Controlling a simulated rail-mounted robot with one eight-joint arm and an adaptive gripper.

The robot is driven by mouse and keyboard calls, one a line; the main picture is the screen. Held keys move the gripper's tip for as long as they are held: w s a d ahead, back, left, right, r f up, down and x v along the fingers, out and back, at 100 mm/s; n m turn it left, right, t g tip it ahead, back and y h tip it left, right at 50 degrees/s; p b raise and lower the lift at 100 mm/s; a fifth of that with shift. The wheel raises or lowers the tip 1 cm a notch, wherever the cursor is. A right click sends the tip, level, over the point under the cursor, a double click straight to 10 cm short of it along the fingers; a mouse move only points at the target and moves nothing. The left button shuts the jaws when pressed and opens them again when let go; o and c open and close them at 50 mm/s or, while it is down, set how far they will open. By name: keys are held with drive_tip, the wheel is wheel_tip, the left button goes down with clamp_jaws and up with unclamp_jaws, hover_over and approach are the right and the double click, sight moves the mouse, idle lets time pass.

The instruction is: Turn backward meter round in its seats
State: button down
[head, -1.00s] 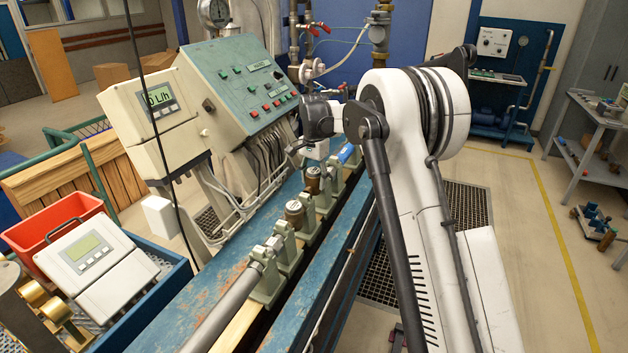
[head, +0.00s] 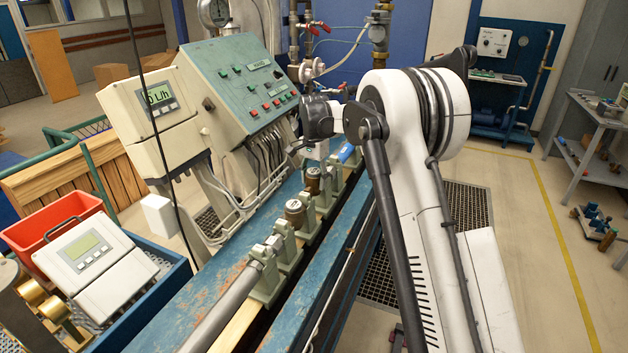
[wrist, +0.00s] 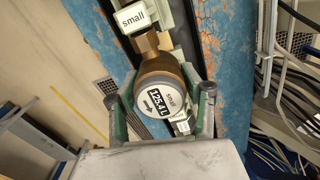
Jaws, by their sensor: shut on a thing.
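In the wrist view a brass meter (wrist: 163,82) with a round grey face marked "small", "125.4 L" and an arrow lies between the fingers of my gripper (wrist: 163,98). The fingers are shut on its sides. The arrow points to the lower right of that view. In the head view my gripper (head: 318,150) points down over the far part of the seat row and hides most of what it holds.
The blue bench rails (head: 215,270) flank the seat row. A blue crate (head: 165,300) is front left.

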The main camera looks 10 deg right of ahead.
sight(314, 171)
drive_tip(key=shift+f+b, duration=0.75)
drive_tip(key=shift+f, duration=0.5)
drive_tip(key=shift+f+b, duration=0.3)
drive_tip(key=shift+f, duration=0.05)
idle(0.3)
drive_tip(key=c, duration=0.9)
unclamp_jaws()
drive_tip(key=shift+r+p, duration=1.7)
drive_tip(key=shift+r, duration=2.85)
